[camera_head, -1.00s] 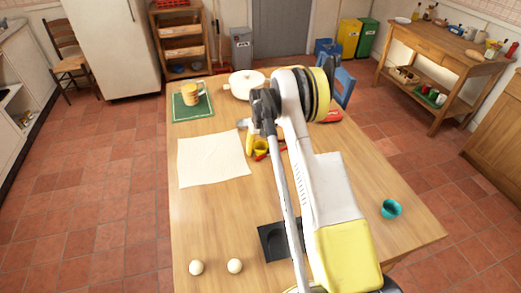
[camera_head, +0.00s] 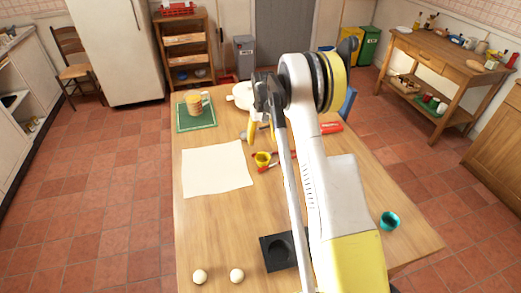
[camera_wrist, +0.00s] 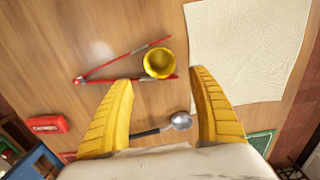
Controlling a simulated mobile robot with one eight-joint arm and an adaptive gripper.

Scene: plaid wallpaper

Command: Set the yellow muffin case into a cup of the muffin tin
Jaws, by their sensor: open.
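The yellow muffin case (camera_head: 263,159) sits upright on the table beside red tongs. In the wrist view the yellow case (camera_wrist: 158,63) stands between the tong arms, beyond my fingertips. My gripper (camera_wrist: 165,80) is open and empty, with its yellow fingers on either side below the case. In the head view my arm hides most of the gripper. The dark muffin tin (camera_head: 277,252) lies near the front of the table, its right part hidden by my arm; one round cup shows.
Red tongs (camera_wrist: 130,59) lie around the case and a ladle (camera_wrist: 180,121) lies near my fingers. A cream cloth (camera_head: 216,168) lies left, two pale balls (camera_head: 200,276) in front, a teal cup (camera_head: 389,221) right.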

